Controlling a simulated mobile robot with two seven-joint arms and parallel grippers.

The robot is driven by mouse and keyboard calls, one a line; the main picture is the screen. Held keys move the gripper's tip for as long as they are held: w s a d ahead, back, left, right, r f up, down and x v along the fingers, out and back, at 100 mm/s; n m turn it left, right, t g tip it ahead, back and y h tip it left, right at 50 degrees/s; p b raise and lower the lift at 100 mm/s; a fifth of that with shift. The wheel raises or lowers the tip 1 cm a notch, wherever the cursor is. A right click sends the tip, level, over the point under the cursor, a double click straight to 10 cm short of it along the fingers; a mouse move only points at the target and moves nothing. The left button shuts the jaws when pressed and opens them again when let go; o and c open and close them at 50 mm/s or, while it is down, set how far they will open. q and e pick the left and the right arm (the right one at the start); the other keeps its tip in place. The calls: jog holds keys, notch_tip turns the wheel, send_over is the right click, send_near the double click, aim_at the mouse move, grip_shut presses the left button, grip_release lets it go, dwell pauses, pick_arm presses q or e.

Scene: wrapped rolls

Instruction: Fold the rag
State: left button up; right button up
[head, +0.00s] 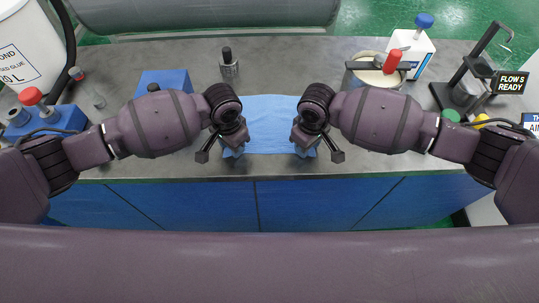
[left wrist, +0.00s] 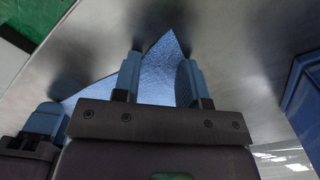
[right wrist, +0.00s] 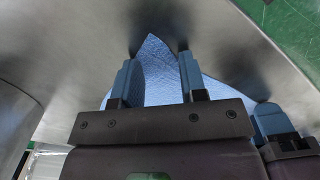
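The blue rag (head: 268,124) lies flat on the grey bench top between my two grippers. My left gripper (head: 234,153) points down over the rag's near left corner. In the left wrist view its fingers (left wrist: 160,75) are apart, with a corner of the rag (left wrist: 160,80) showing between and beyond them. My right gripper (head: 303,152) is over the near right corner. In the right wrist view its fingers (right wrist: 157,80) are also apart, with a rag corner (right wrist: 152,72) between them. Whether the fingertips touch the bench is hard to tell.
A small dark-capped bottle (head: 229,66) stands behind the rag. A blue block (head: 165,82) is to the left and a round tin (head: 378,72) to the right, with a white blue-capped bottle (head: 412,48) beyond. The bench's front edge runs close to the grippers.

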pick_arm(q)
jog(key=shift+f, duration=0.1)
grip_shut()
pick_arm(e)
grip_shut()
pick_arm(q)
jog(key=shift+a, duration=0.1)
pick_arm(e)
jog(key=shift+d, duration=0.1)
pick_arm(q)
jog(key=shift+r, duration=0.2)
pick_arm(e)
jog(key=shift+r, duration=0.15)
